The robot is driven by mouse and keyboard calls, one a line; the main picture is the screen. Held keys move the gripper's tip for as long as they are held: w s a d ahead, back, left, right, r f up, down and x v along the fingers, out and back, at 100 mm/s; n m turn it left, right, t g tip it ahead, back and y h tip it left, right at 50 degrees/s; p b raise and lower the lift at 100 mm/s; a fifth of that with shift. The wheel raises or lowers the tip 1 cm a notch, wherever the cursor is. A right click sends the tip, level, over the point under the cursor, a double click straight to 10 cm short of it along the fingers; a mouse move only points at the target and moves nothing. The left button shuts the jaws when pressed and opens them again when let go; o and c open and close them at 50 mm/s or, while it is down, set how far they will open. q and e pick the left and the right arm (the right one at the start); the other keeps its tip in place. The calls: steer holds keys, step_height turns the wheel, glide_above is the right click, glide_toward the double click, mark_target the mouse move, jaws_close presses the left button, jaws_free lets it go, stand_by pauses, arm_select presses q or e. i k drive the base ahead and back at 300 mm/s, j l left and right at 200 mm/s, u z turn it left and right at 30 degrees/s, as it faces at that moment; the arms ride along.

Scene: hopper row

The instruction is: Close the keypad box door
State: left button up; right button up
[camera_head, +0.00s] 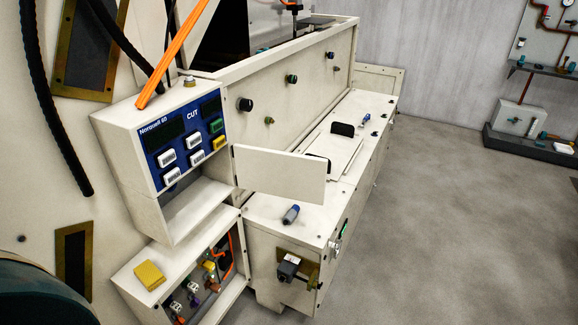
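The keypad box (118,141) is an off-white housing left of centre, with a blue panel (159,175) of white, green and yellow buttons marked "Norquell 60" and "CUT". A flat off-white door (280,176) stands open at the box's right side. It sticks out to the right, over the low bench, and leaves the keypad uncovered. Its hinge line seems to be at the box's right edge. Neither of my grippers shows in the head view, and nothing is touching the door.
Below the keypad box is an open box with coloured wires (211,265), with a yellow block (149,275) on top. A blue-capped cylinder (290,214) lies on the low bench (262,209) below the door. An orange bar (172,54) slants above the box. Grey floor (440,220) is clear at right.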

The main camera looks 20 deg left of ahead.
mark_target(282, 175)
steer(key=i+l, duration=0.2)
steer(key=i, duration=0.35)
steer(key=i+l, duration=0.2)
steer(key=i, duration=0.35)
steer(key=i+l, duration=0.15)
steer(key=i, duration=0.4)
steer(key=i+l, duration=0.2)
steer(key=i, duration=0.35)
steer(key=i+l, duration=0.2)
steer(key=i, duration=0.35)
steer(key=i+l+u, duration=0.1)
steer(key=u, duration=0.3)
steer(key=i+l+u, duration=0.15)
steer(key=i+u, duration=0.2)
steer(key=i+l+u, duration=0.1)
steer(key=u, duration=0.3)
steer(key=l+u, duration=0.1)
steer(key=u, duration=2.6)
